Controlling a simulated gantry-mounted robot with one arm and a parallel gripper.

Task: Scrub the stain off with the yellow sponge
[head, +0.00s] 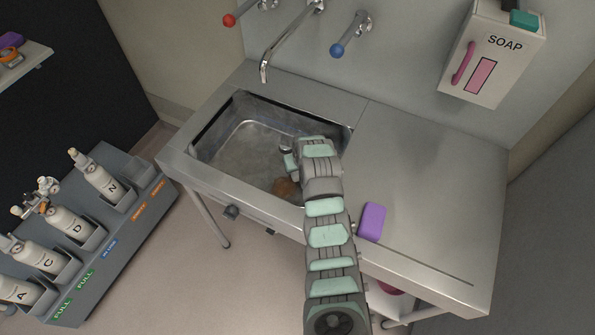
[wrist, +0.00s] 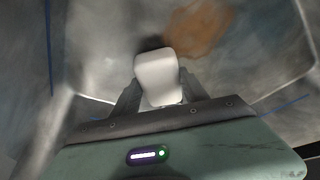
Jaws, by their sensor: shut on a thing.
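An orange-brown stain (head: 286,188) marks the sink basin floor, partly hidden by my arm in the head view. In the wrist view the stain (wrist: 200,28) lies ahead and right of my gripper (wrist: 158,88). My gripper is shut on a pale, whitish rounded block (wrist: 160,72). No yellow shows on the block, so I cannot tell whether it is the yellow sponge. The block is beside the stain in the picture; contact with the basin floor is unclear. A purple block like a sponge (head: 373,221) lies on the counter right of my arm.
The steel sink (head: 228,185) has raised basin walls around my gripper. A faucet (head: 264,72) hangs over its back edge, with red (head: 229,20) and blue (head: 337,50) tap knobs. A soap dispenser (head: 493,55) is on the wall. The right counter is mostly clear. Gas cylinders (head: 104,184) stand left.

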